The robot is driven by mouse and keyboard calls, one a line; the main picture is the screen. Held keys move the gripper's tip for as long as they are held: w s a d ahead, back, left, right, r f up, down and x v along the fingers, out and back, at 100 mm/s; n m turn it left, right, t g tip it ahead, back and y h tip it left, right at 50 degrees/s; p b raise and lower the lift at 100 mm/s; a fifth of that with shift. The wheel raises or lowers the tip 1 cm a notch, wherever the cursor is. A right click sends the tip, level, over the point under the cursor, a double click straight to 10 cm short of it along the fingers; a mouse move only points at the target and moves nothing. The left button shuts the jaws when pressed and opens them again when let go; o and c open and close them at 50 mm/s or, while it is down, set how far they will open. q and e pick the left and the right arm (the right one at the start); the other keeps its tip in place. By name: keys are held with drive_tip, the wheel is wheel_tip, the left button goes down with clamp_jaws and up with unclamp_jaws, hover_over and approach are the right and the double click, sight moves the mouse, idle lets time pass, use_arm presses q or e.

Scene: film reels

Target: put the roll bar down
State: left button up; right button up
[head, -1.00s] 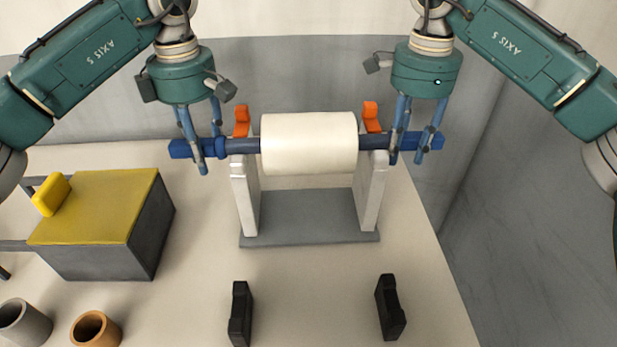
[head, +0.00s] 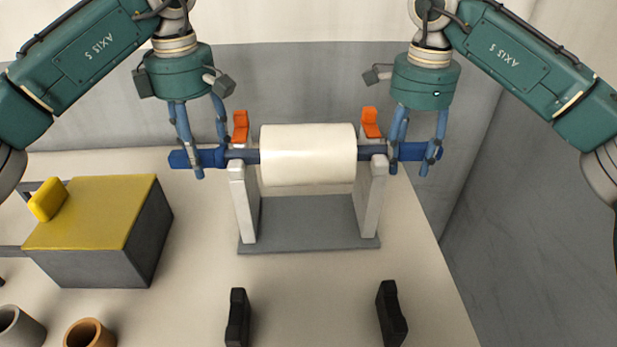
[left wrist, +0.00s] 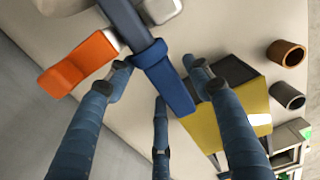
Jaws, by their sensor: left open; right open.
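The roll bar (head: 375,151) is a blue bar with a thick white roll (head: 308,155) around its middle. It lies level across the two pale uprights of a stand (head: 246,205) with a grey base. My left gripper (head: 209,172) is open around the bar's left blue end, which also shows in the left wrist view (left wrist: 165,80) between the spread fingers. My right gripper (head: 413,168) is open at the bar's right blue end. The exact contact between the fingers and the bar cannot be told.
Orange latches (head: 240,127) stand up at the tops of the uprights, behind the bar. Two black supports (head: 238,318) stand on the table in front. A yellow-topped grey box (head: 95,215) and two cups (head: 90,333) are at the left.

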use_arm(q)
wheel_tip(320, 180, up, 5)
drive_tip(key=shift+r, duration=0.1)
use_arm(e)
drive_tip(key=shift+a+r, duration=0.1)
use_arm(q)
drive_tip(key=shift+r, duration=0.15)
use_arm(e)
drive_tip(key=shift+w+r, duration=0.1)
drive_tip(key=shift+r, duration=0.45)
wheel_tip(320, 180, up, 7)
drive_tip(key=shift+f, duration=0.1)
drive_tip(key=shift+f, duration=0.1)
